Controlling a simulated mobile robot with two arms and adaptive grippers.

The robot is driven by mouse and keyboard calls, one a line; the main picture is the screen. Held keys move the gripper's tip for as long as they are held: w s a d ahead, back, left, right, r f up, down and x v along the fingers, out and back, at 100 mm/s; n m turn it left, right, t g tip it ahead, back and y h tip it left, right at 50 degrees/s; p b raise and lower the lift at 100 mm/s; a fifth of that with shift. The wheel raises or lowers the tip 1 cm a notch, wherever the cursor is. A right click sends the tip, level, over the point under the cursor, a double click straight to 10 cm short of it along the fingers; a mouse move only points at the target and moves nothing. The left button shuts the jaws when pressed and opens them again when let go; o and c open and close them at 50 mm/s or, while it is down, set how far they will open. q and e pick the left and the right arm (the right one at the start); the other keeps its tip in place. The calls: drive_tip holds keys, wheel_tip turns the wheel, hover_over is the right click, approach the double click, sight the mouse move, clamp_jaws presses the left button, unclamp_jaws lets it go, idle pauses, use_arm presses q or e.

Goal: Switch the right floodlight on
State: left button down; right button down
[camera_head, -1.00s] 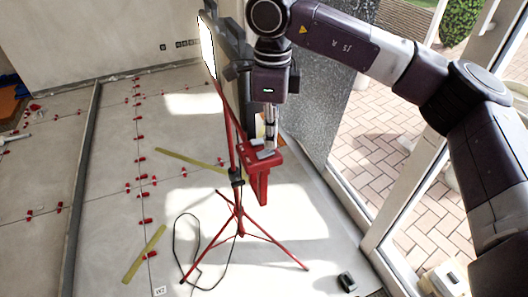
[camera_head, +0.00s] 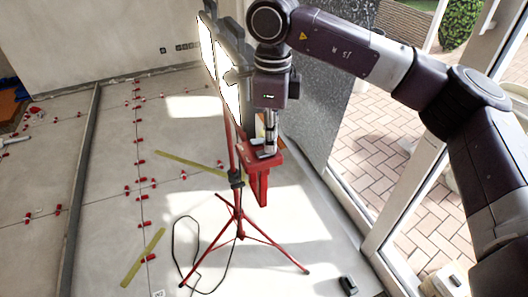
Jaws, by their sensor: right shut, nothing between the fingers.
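A red tripod (camera_head: 238,215) stands on the tiled floor and carries two floodlights side by side. The left floodlight (camera_head: 207,47) shows a bright white face. The right floodlight (camera_head: 228,92) also shows a bright face, partly covered by a bracket-like part. A red box (camera_head: 262,165) is fixed to the stand below the lamps. My right gripper (camera_head: 267,153) points down at the top of this box, shut and empty. Its tips are at or just above the box top; contact cannot be told, and they hide part of it. My left gripper is out of view.
A black cable (camera_head: 174,245) loops on the floor left of the tripod. Red levelling clips (camera_head: 128,190) line the tile joints. A dark grey panel (camera_head: 312,115) stands behind the lamps. Glass doors (camera_head: 385,190) are on the right. A small dark object (camera_head: 348,285) lies at front right.

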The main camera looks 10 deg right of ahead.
drive_tip(key=shift+s+f, duration=0.1)
drive_tip(key=shift+r+p, duration=0.75)
drive_tip(key=shift+r, duration=0.2)
drive_tip(key=shift+r+p, duration=1.45)
drive_tip(key=shift+r, duration=1.05)
